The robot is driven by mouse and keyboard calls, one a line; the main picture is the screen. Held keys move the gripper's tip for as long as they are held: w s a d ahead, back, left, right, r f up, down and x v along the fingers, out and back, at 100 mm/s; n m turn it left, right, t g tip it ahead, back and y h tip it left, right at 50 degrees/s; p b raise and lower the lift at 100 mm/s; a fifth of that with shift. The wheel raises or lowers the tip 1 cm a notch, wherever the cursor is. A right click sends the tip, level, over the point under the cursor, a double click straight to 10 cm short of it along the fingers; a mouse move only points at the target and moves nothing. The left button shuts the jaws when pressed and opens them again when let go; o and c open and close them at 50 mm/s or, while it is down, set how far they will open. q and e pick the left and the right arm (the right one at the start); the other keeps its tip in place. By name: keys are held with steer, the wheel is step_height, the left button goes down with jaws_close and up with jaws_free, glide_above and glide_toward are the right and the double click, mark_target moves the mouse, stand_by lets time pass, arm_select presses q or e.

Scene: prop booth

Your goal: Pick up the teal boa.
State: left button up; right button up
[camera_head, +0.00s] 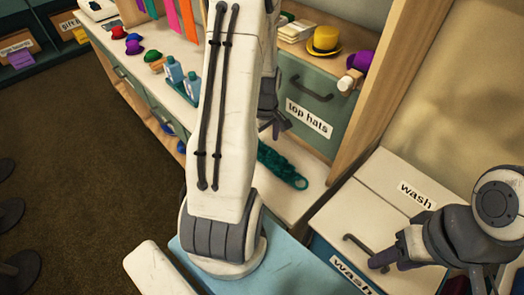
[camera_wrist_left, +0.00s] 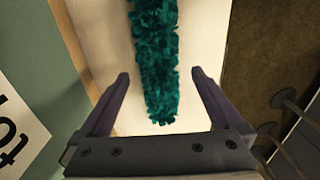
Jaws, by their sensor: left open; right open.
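The teal boa (camera_head: 284,166) lies on a pale lower shelf below the drawer marked "top hats". My raised left arm hides part of it in the head view. In the left wrist view the fluffy boa (camera_wrist_left: 157,55) runs from the top edge to an end between the fingers. My left gripper (camera_wrist_left: 160,78) is open and empty, one finger on each side of the boa with gaps. In the head view my left gripper (camera_head: 271,120) is above the boa. My right gripper (camera_head: 383,262) is open and empty by the wash bin at right.
The "top hats" drawer (camera_head: 308,103) stands behind the boa. A yellow hat (camera_head: 325,41) and a purple hat (camera_head: 359,61) sit above it. Bins marked "wash" (camera_head: 399,180) stand at right. Blue bottles (camera_head: 174,70) and small hats (camera_head: 134,46) are on the counter at left.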

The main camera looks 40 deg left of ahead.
mark_target(266, 151)
arm_select(q)
step_height(266, 151, down, 5)
steer(key=shift+w+d+f+p, duration=0.1)
steer(key=shift+d+p, duration=0.05)
steer(key=shift+p, duration=0.2)
steer(key=c, duration=1.4)
